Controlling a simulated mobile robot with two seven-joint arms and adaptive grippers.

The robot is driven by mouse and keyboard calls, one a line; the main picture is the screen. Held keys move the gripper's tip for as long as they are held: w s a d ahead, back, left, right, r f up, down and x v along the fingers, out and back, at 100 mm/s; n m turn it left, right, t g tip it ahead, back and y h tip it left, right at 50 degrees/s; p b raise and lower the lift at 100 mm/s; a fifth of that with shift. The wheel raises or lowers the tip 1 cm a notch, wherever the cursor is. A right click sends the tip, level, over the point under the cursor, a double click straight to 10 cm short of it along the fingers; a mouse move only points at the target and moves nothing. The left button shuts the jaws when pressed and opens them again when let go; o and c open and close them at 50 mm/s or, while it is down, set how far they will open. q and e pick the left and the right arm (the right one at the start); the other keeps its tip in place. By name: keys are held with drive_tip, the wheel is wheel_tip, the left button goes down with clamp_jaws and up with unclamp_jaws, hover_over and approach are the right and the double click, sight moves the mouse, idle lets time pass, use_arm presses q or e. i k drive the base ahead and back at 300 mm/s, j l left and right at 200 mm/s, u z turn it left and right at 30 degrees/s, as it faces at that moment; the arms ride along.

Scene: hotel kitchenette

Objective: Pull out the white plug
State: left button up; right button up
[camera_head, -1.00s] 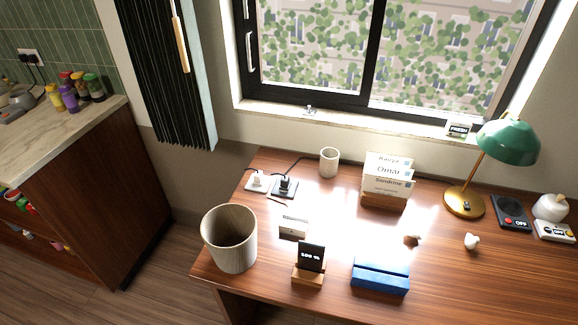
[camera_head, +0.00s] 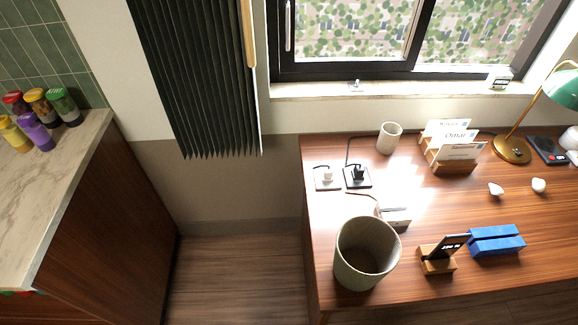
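The white plug (camera_head: 327,175) stands in a white socket plate (camera_head: 325,186) on the back left of the wooden desk. A black plug (camera_head: 357,173) stands in a dark socket plate (camera_head: 358,184) just to its right, with a cord running up behind it. Neither of my grippers shows in the head view.
A bin-like cup (camera_head: 366,252) stands at the desk's front left corner, in front of the sockets. A small cup (camera_head: 389,138), a card holder (camera_head: 452,165), a phone stand (camera_head: 437,261) and a blue block (camera_head: 496,240) are to the right. A counter (camera_head: 60,180) is at left, with open floor between.

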sight(327, 175)
drive_tip(key=j, duration=0.65)
drive_tip(key=i+j, duration=0.1)
drive_tip(key=j, duration=0.5)
